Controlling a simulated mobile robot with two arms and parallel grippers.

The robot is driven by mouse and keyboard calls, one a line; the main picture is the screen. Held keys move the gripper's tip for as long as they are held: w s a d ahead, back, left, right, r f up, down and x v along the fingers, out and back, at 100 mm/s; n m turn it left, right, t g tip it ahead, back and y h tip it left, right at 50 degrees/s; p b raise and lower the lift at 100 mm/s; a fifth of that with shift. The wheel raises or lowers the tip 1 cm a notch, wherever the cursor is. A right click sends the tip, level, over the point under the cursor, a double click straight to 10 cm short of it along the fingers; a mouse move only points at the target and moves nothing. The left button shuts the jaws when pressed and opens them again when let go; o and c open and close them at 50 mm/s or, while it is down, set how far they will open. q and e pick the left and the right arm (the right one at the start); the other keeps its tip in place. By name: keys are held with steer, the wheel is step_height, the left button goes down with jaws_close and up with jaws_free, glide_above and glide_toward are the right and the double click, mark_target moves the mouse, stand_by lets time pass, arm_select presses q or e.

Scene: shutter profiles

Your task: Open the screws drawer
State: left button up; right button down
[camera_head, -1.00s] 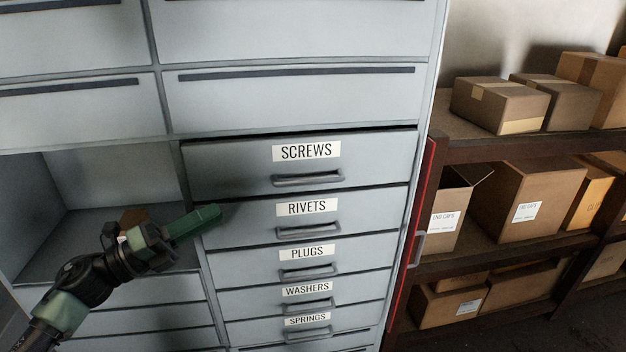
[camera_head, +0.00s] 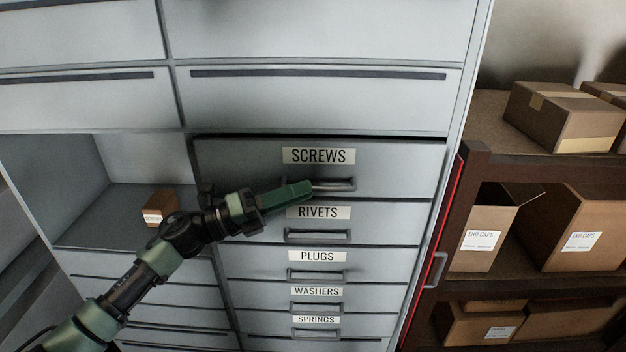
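The screws drawer (camera_head: 235,165) is the top one in a column of labelled grey drawers, with a white SCREWS label (camera_head: 319,156) and a grey bar handle (camera_head: 338,185) below it. A thin dark gap runs along its top edge; the front looks nearly flush with the cabinet. My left gripper (camera_head: 308,188) reaches in from the left, its green fingers at the left end of this handle. They overlap in view, so I cannot tell whether they touch or grip it, or how far apart they are. My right gripper is not in view.
Below are the rivets (camera_head: 318,212), plugs, washers and springs drawers, with similar handles. An open compartment at left holds a small brown box (camera_head: 160,208). A red-edged cabinet side (camera_head: 435,250) and a shelf of cardboard boxes (camera_head: 575,115) stand at right.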

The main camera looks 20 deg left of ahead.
mark_target(335, 165)
arm_select(q)
steer(key=p+x, duration=0.1)
steer(key=x, duration=0.2)
steer(key=shift+w+d+f, duration=0.1)
steer(key=shift+d, duration=0.1)
steer(key=shift+a, duration=0.1)
jaws_close()
stand_by(1.2)
